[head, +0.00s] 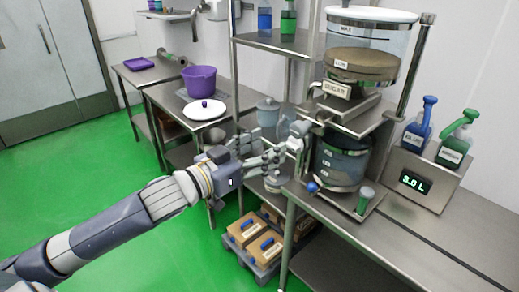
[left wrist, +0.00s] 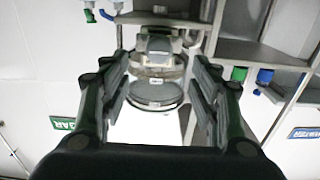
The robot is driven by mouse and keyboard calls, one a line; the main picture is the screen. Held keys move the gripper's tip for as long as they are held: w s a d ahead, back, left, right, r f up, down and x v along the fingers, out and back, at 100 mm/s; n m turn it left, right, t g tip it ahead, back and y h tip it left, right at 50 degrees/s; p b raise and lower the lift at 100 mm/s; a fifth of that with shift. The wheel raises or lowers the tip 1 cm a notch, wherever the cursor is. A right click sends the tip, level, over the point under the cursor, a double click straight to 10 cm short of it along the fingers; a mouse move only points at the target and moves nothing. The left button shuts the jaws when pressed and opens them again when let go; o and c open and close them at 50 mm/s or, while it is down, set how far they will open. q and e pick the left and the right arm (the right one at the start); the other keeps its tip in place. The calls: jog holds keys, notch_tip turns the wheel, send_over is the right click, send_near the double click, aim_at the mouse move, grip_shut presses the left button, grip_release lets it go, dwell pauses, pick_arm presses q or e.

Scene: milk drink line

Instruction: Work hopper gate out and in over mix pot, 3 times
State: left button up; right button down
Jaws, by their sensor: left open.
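The clear hopper (head: 366,45) with a white lid and a SUGAR label stands at the upper right in the head view. Below it is the metal gate assembly (head: 350,112), with a pale knob-like end (head: 299,129) at its left. The clear mix pot (head: 340,162) stands under it on the bench. My left gripper (head: 278,157) is open, its fingers pointing right, just left of the gate end and pot. I cannot tell whether it touches the gate end. In the left wrist view the open fingers (left wrist: 160,68) frame a round clear vessel (left wrist: 158,92). My right gripper is not visible.
A blue bottle (head: 418,122) and a green bottle (head: 458,138) stand by the 3.0 L display (head: 414,182). A blue knob (head: 312,187) and a small cup (head: 365,200) are by the pot. A purple pot (head: 200,79) is on the left bench. Boxes (head: 243,229) lie below.

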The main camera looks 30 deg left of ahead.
pick_arm(q)
jog(key=shift+s+a, duration=0.15)
jog(key=shift+s, duration=0.35)
jog(key=shift+c, duration=0.2)
dwell(0.6)
